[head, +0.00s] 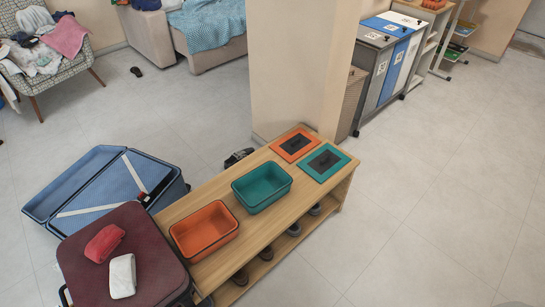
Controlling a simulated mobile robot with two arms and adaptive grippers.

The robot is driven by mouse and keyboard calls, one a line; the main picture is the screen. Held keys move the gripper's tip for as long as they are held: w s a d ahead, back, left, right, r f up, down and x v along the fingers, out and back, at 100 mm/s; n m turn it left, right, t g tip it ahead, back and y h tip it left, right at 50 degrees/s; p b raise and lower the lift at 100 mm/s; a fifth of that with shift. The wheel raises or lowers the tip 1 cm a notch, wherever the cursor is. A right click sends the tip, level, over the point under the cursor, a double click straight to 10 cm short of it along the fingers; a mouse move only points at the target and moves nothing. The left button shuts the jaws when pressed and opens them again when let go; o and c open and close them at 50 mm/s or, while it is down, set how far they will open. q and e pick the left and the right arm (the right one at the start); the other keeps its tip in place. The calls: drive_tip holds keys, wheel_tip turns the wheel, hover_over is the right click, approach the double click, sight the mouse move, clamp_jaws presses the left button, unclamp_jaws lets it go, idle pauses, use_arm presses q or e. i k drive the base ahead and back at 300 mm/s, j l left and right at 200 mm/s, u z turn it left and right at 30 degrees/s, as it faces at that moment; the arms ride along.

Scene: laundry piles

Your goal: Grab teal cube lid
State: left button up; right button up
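The teal lid (325,163) is a flat square with a dark centre panel, lying on the right end of the wooden bench (222,257). The open teal cube (262,187) stands to its left on the same bench, apart from it, and looks empty. An orange lid (294,145) with a dark centre lies just behind and left of the teal lid. An open orange cube (204,230) stands nearer, at the bench's left part. Neither of my grippers shows in the head view.
An open blue suitcase (75,181) lies left of the bench. A maroon suitcase (140,238) in front carries a red bundle (104,243) and a white bundle (122,276). A beige pillar (293,70) rises behind the bench. Shoes sit below. The floor at right is clear.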

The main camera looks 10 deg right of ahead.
sight(326, 161)
drive_tip(key=i+l+u, duration=0.15)
drive_tip(key=l+u, duration=1.25)
